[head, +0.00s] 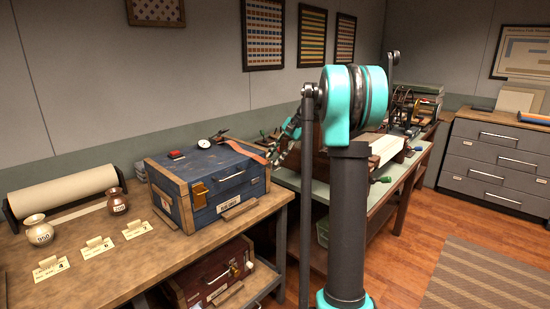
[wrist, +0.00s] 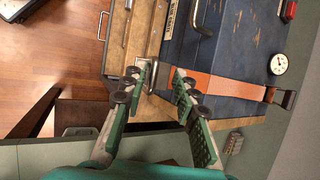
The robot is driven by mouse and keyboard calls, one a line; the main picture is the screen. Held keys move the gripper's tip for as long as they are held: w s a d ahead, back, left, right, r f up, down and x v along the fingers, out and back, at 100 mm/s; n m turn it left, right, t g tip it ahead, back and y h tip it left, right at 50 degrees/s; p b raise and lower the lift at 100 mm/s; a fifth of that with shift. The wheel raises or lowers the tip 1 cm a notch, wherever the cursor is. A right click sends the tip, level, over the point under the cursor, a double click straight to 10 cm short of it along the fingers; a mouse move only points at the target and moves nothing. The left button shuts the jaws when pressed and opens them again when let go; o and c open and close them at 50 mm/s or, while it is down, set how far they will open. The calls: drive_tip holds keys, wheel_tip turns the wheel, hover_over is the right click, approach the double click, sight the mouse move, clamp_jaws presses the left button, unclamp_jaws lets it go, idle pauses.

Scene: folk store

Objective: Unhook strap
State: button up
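A blue wooden chest (head: 215,178) with wooden edges and a brass latch (head: 199,193) stands on the near table. It also fills the right of the wrist view (wrist: 225,45). An orange strap (head: 246,147) lies at the chest's right end; in the wrist view the strap (wrist: 225,83) runs across it to a dark metal buckle (wrist: 284,98). My gripper (wrist: 164,71) is over the strap's left end, its green fingers apart. A small metal fitting (wrist: 131,72) shows beside the left finger. Whether the fingers touch the strap is unclear; my arm partly hides this spot in the head view.
A round gauge (head: 204,143) and a red block (head: 176,154) lie on the lid. Two small jars (head: 39,231) and numbered cards (head: 92,247) stand left of the chest. A red box (head: 215,272) is below. A machine bench lies right, behind my arm.

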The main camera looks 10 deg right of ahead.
drive_tip(key=v, duration=1.1)
drive_tip(key=shift+r, duration=0.2)
drive_tip(key=shift+f, duration=0.1)
drive_tip(key=s+a+f+n+t+h, duration=0.1)
drive_tip(key=s+a+f+n+h, duration=0.1)
drive_tip(key=s+f, duration=0.8)
drive_tip(key=s+a+f+n+t+h, duration=0.1)
drive_tip(key=s+f+n, duration=0.3)
drive_tip(key=s+f, duration=0.7)
drive_tip(key=s+a+f+n+t+h, duration=0.1)
drive_tip(key=s+a+f+n+h, duration=0.2)
drive_tip(key=s+f, duration=0.7)
drive_tip(key=s, duration=0.4)
drive_tip(key=shift+s+a+f+n+h, duration=0.3)
drive_tip(key=shift+s+a+f+n, duration=0.1)
